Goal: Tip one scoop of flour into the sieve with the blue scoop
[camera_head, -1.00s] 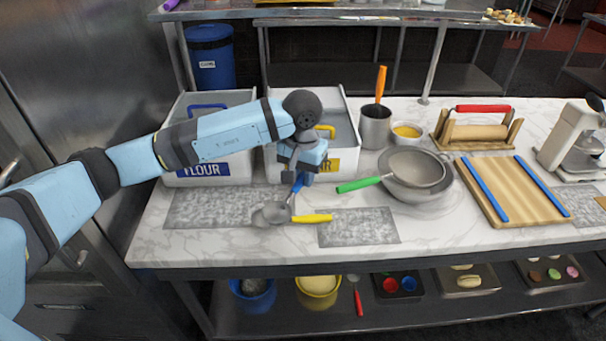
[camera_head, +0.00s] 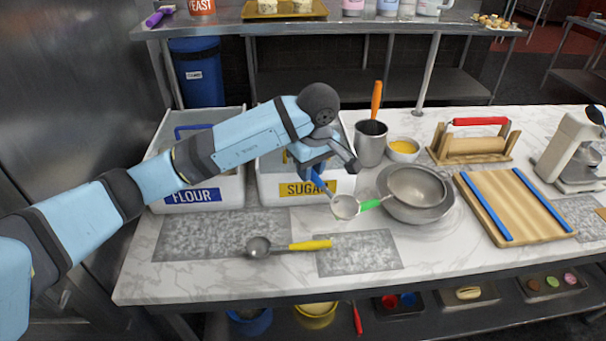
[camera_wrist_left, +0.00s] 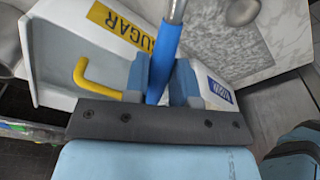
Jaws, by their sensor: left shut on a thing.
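My left gripper (camera_head: 316,168) is shut on the blue handle of the blue scoop (camera_head: 345,207). The handle also shows between the fingers in the left wrist view (camera_wrist_left: 163,55). The scoop's metal bowl looks pale inside; I cannot tell for sure that this is flour. It is over the counter, left of the sieve, by the end of the sieve's green handle (camera_head: 370,204); the gap is unclear. The mesh sieve (camera_head: 417,184) rests on a metal bowl (camera_head: 418,213). The flour bin (camera_head: 230,187) is at the left, partly behind my arm. My right gripper is out of view.
The sugar bin (camera_head: 345,187) stands behind my gripper. A yellow-handled scoop (camera_head: 310,245) lies at the counter front. A metal pot with an orange-handled tool (camera_head: 370,145), a small yellow-filled bowl (camera_head: 404,150) and a wooden board (camera_head: 512,205) surround the sieve.

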